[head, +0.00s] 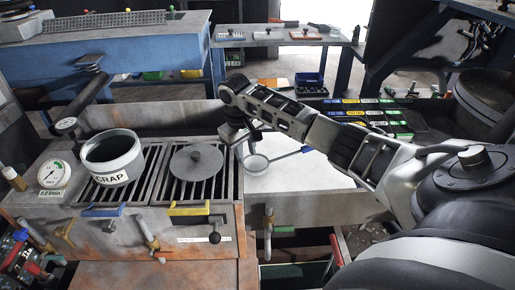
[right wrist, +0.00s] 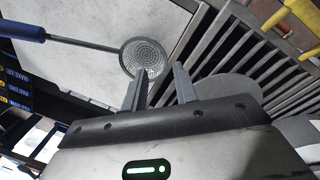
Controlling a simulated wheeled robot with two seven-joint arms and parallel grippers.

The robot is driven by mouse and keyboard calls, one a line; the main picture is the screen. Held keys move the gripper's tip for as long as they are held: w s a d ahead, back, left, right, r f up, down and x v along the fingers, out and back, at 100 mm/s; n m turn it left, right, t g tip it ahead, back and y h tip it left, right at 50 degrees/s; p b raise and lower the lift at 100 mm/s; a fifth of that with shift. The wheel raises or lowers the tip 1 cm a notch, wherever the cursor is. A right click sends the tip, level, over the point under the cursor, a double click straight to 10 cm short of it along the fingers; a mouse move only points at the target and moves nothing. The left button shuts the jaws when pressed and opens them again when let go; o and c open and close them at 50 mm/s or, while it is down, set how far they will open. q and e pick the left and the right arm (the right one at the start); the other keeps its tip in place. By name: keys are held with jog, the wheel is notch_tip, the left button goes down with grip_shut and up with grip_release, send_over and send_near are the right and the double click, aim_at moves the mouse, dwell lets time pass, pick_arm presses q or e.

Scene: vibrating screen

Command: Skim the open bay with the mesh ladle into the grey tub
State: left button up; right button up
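The mesh ladle lies over the white surface of the open bay (head: 305,178), its round perforated head (head: 257,167) at the bay's left side and its blue-ended handle running right. In the right wrist view the ladle's mesh head (right wrist: 143,55) is just beyond my left-hand fingertip, with the blue grip (right wrist: 22,32) at upper left. My right gripper (right wrist: 159,68) has its fingers apart and nothing between them. In the head view it is above and left of the ladle head, partly hidden. The grey tub (head: 112,160), labelled SCRAP, stands upright on the slats at left. My left gripper is not in view.
A grey round disc (head: 196,162) with a knob lies on the slatted grate between tub and bay. A gauge (head: 54,174) stands left of the tub. Yellow and blue handles (head: 189,210) and valves line the front. Labelled bins (head: 365,113) sit behind the bay.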

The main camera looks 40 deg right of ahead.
aim_at(247, 168)
jog(key=shift+w+d+f, duration=0.1)
jog(key=shift+d+f, duration=0.05)
jog(key=shift+f, duration=1.55)
jog(key=shift+d+f, duration=0.1)
jog(key=shift+f, duration=1.6)
grip_shut()
